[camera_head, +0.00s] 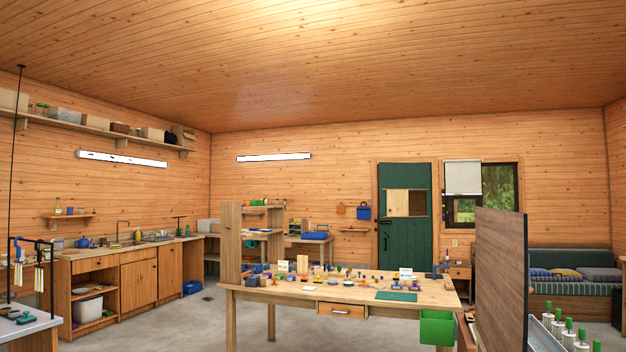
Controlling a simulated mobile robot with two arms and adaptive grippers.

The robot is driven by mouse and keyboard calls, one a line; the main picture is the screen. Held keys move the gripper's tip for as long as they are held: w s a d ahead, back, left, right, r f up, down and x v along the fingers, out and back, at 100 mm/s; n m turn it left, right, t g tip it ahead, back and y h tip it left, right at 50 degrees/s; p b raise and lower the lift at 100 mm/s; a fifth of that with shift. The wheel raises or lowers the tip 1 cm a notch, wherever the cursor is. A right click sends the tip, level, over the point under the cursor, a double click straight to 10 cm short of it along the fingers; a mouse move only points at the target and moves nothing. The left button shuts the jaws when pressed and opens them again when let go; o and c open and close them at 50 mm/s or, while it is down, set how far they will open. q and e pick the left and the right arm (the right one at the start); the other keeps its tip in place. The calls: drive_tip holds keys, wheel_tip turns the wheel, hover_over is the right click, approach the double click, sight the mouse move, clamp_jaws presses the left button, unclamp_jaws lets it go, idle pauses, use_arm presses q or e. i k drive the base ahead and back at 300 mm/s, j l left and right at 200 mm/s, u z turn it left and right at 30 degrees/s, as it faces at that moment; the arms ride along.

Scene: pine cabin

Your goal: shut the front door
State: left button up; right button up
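The front door (405,240) is a dark green door in the back wall, right of centre and far from me. It has a small pane (404,203) in its upper half and a dark handle (384,222) near its left edge. A thin dark strip shows along the left edge. The door looks nearly flush with its frame, but from this distance I cannot tell whether it is fully shut or slightly ajar. The foot of the door is hidden behind the worktable. Neither of my grippers is in view.
A long wooden worktable (340,309) with many small objects stands between me and the door. A green bin (437,328) hangs at its right end. A tall dark panel (501,275) stands at right. Grey floor (185,325) is clear on the left, before the kitchen cabinets (138,283).

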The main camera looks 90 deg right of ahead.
sight(410, 244)
drive_tip(key=z, duration=3.35)
drive_tip(key=i+l+z, duration=0.1)
drive_tip(key=l+z, duration=0.35)
drive_tip(key=i+l+z, duration=0.2)
drive_tip(key=l+z, duration=0.2)
drive_tip(key=l, duration=0.15)
drive_tip(key=i+l+z, duration=0.25)
drive_tip(key=l+z, duration=0.2)
drive_tip(key=i+l+z, duration=0.25)
drive_tip(key=z, duration=0.2)
drive_tip(key=i+l+z, duration=0.4)
drive_tip(key=i+u, duration=0.2)
drive_tip(key=i, duration=0.35)
drive_tip(key=i+l+u, duration=0.25)
drive_tip(key=i, duration=0.25)
drive_tip(key=i+l+u, duration=0.2)
drive_tip(key=i, duration=0.3)
drive_tip(key=i+j+u, duration=0.25)
drive_tip(key=i+u, duration=0.2)
drive_tip(key=i, duration=0.2)
drive_tip(key=i+u, duration=0.4)
drive_tip(key=i, duration=0.25)
drive_tip(key=i+l+u, duration=0.25)
drive_tip(key=i+u, duration=0.2)
drive_tip(key=i, duration=1.15)
drive_tip(key=i+u, duration=0.15)
drive_tip(key=i, duration=1.7)
drive_tip(key=i+l+u, duration=0.15)
drive_tip(key=i, duration=0.8)
